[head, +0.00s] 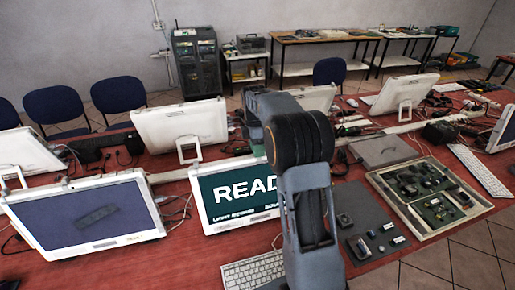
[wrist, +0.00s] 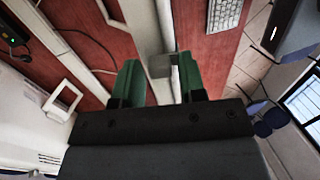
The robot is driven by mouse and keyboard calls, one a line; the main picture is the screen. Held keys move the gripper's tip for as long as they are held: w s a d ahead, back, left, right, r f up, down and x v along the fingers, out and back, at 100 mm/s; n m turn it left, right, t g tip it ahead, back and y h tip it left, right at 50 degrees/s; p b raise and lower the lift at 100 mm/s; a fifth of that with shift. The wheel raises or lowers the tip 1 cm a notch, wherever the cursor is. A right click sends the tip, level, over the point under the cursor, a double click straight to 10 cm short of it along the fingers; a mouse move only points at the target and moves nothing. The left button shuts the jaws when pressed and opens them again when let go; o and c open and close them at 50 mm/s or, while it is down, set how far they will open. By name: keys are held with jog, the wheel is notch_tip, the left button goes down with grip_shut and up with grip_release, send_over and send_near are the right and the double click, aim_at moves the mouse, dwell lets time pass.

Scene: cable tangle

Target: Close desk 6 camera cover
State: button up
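My gripper (wrist: 158,78) shows in the wrist view with its two green fingers apart. A pale monitor edge or bar (wrist: 142,25) runs up the picture between and beyond the fingers. A small light-grey block (wrist: 163,66) sits by the right finger; I cannot tell whether it is the camera cover or whether it touches the finger. In the head view my arm stands in front of a monitor reading "READ" (head: 232,200) and hides part of it. My fingertips cannot be made out there. No desk number is legible.
A monitor with a dark strip on its screen (head: 85,215) stands at left. A keyboard (head: 252,270), a parts tray (head: 465,215) and a closed grey laptop (head: 383,151) lie on the red tabletop. More monitors, cables and chairs stand behind.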

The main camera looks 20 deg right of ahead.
jog(key=shift+o, duration=0.8)
jog(key=shift+a, duration=0.15)
jog(key=v, duration=1.3)
jog(key=shift+r+p, duration=0.35)
jog(key=shift+r, duration=0.05)
jog(key=shift+w, duration=0.1)
